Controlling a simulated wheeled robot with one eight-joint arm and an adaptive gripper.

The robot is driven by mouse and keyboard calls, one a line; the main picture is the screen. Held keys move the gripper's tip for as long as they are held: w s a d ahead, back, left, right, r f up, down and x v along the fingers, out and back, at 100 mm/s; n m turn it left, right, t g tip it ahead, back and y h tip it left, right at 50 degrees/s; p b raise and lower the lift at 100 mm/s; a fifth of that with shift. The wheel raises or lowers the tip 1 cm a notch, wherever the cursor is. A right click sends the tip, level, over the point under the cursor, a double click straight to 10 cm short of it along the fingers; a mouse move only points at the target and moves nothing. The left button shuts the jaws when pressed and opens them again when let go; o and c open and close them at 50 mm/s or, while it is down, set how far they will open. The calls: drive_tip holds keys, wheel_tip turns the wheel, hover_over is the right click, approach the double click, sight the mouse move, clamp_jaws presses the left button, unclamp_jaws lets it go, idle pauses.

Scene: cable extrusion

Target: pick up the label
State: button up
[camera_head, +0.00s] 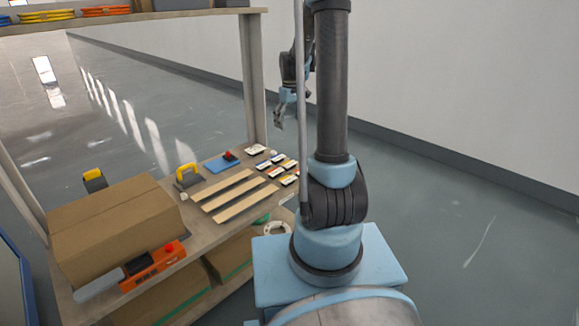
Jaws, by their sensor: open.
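Several small white cards with dark and coloured bands, which look like labels (278,171), lie flat in rows near the right end of the wooden workbench (188,215). I cannot tell which one the task means. A white piece (256,149) lies just behind them. My gripper (279,121) hangs in the air at the end of my arm, above and behind the labels. It is open and appears empty, apart from the bench top. My arm's upright link may hide part of the bench's right edge.
A yellow-handled tool (187,175), a large cardboard box (112,225) and an orange device (153,263) stand further left. A bench post (253,80) rises near my gripper.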

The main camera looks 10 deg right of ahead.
drive_tip(key=w+f, duration=0.3)
drive_tip(key=w, duration=0.1)
hover_over(289, 163)
drive_tip(key=shift+n, duration=0.4)
wheel_tip(289, 163, down, 13)
drive_tip(key=shift+a+f, duration=0.15)
drive_tip(key=shift+d+f, duration=0.15)
drive_tip(key=shift+f, duration=1.15)
drive_tip(key=shift+d+f, duration=0.1)
drive_tip(key=shift+f, duration=1.2)
drive_tip(key=shift+f, duration=0.25)
drive_tip(key=c, duration=0.8)
drive_tip(key=shift+o, duration=0.2)
